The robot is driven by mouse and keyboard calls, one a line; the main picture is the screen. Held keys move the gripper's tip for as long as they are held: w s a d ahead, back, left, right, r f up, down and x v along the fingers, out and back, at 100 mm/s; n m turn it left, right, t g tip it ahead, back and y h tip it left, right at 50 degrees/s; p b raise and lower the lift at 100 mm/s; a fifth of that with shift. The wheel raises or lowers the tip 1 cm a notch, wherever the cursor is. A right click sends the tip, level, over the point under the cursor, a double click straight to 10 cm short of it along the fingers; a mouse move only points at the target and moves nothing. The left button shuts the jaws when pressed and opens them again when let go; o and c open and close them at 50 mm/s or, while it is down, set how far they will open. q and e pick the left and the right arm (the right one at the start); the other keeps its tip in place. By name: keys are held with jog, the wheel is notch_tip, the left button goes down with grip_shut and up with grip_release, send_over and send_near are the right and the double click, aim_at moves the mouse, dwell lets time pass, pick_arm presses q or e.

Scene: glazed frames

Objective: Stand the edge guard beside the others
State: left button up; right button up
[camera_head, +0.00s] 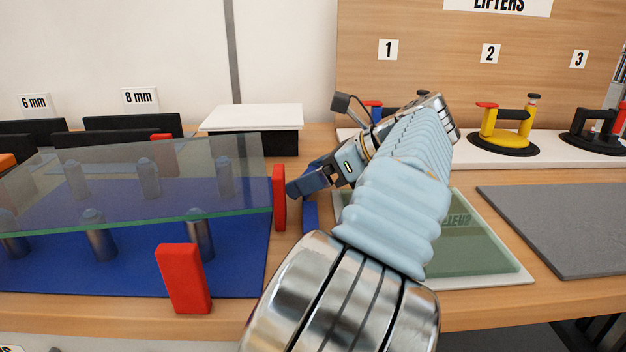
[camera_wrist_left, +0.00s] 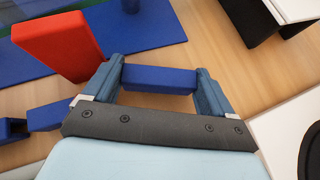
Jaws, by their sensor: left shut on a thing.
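My left gripper (camera_head: 307,182) is right of the glass sheet (camera_head: 130,185). In the left wrist view its fingers (camera_wrist_left: 158,82) are shut on a blue edge guard (camera_wrist_left: 160,79), a short bar lying across between them. Red edge guards stand upright: one at the front (camera_head: 183,278), one at the right end of the glass (camera_head: 279,197), and one partly hidden behind the glass (camera_head: 162,140). The right-end one also shows in the left wrist view (camera_wrist_left: 58,45), close beside my gripper. Another blue piece (camera_head: 310,215) lies on the table below my gripper. My right gripper is not seen.
The glass rests on several posts (camera_head: 98,235) over a blue mat (camera_head: 60,277). A white-topped block (camera_head: 252,118) stands behind. To the right are a greenish glass pane (camera_head: 480,250), a grey mat (camera_head: 570,220) and a yellow lifter (camera_head: 503,130).

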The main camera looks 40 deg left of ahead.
pick_arm(q)
jog(key=shift+f, duration=0.45)
jog(key=shift+f+b, duration=0.3)
jog(key=shift+f, duration=0.05)
jog(key=o, duration=1.4)
jog(key=shift+c, duration=0.2)
jog(key=shift+r+p, duration=0.3)
jog(key=shift+d+r, duration=0.25)
jog(key=v, duration=1.1)
jog(key=shift+d+r, duration=0.1)
jog(key=shift+d, duration=0.1)
